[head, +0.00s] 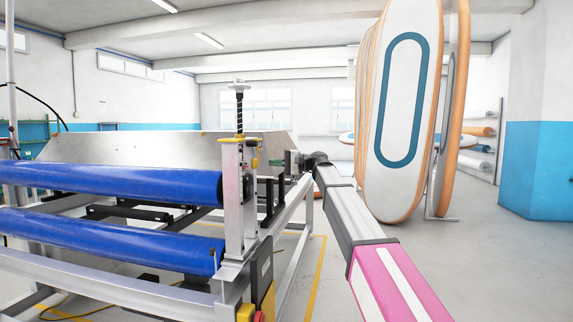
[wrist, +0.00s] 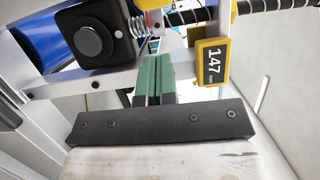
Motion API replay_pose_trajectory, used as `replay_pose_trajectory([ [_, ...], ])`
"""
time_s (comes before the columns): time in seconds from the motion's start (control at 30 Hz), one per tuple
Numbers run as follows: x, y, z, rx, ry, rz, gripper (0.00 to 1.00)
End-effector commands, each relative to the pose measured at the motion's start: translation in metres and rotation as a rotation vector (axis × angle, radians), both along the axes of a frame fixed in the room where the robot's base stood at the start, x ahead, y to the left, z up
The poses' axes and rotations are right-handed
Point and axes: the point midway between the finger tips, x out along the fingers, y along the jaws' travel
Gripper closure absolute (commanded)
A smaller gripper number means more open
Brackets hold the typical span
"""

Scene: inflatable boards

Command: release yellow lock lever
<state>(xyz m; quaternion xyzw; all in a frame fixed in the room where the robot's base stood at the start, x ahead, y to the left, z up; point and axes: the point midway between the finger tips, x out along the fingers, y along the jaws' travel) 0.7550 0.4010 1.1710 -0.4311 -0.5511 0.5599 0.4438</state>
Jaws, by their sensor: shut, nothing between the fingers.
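The machine's near post (head: 235,205) carries small yellow parts: one on top (head: 228,136) and one at its right side (head: 255,162). They are too small to tell which is the lock lever. In the wrist view a yellow-framed counter (wrist: 212,62) reads 147, and another yellow piece (wrist: 234,12) shows above it. My gripper (head: 290,162) is just right of the post in the head view. In the wrist view its green fingers (wrist: 153,70) are together and empty, left of the counter and below a black round knob (wrist: 89,40). Contact with the machine cannot be told.
Two blue rollers (head: 110,185) run left from the post. A threaded spindle (head: 239,110) rises above it. A yellow box with a red button (head: 245,312) sits low on the frame. Paddle boards (head: 405,100) stand behind my arm. Floor at the right (head: 490,260) is clear.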

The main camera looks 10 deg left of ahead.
Motion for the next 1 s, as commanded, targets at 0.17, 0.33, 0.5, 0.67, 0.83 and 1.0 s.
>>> replay_pose_trajectory([
  [0.17,-0.02,0.021,0.0,0.0,-0.001,0.001,1.0],
  [0.33,-0.033,0.029,0.001,0.001,-0.001,-0.001,1.0],
  [0.5,-0.037,0.032,0.001,0.001,0.0,-0.001,1.0],
  [0.67,-0.037,0.033,0.001,0.001,0.0,-0.001,1.0],
  [0.83,-0.037,0.032,0.001,0.001,0.001,-0.001,1.0],
  [1.0,-0.039,0.033,0.0,0.002,0.024,-0.001,1.0],
])
